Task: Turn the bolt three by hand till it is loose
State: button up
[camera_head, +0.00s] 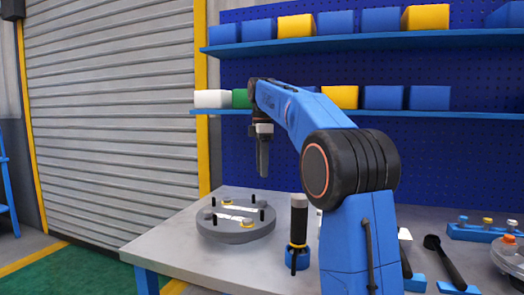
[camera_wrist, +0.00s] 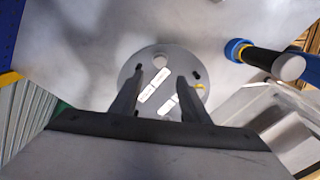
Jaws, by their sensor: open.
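The round grey flanged shell (camera_head: 236,234) lies on the workbench. Black upright pins stand around its rim, with white label strips and small yellow bolt heads (camera_head: 247,222) on top. Which bolt is number three cannot be read. My gripper (camera_head: 262,174) points down above the shell, clear of it. In the wrist view the fingers of my gripper (camera_wrist: 160,78) are apart with nothing between them. The shell (camera_wrist: 130,72) shows beyond them, with a yellow bolt head (camera_wrist: 200,86) by the right finger. The shell's near part is hidden by the gripper.
A black-handled tool (camera_head: 298,220) stands in a blue holder right of the shell. Further right are a dark tool (camera_head: 442,262), a small rack (camera_head: 485,231) and a clear-topped container (camera_head: 508,258). Shelves with bins are behind. The bench left of the shell is clear.

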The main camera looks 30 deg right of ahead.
jog(key=shift+r, duration=2.9)
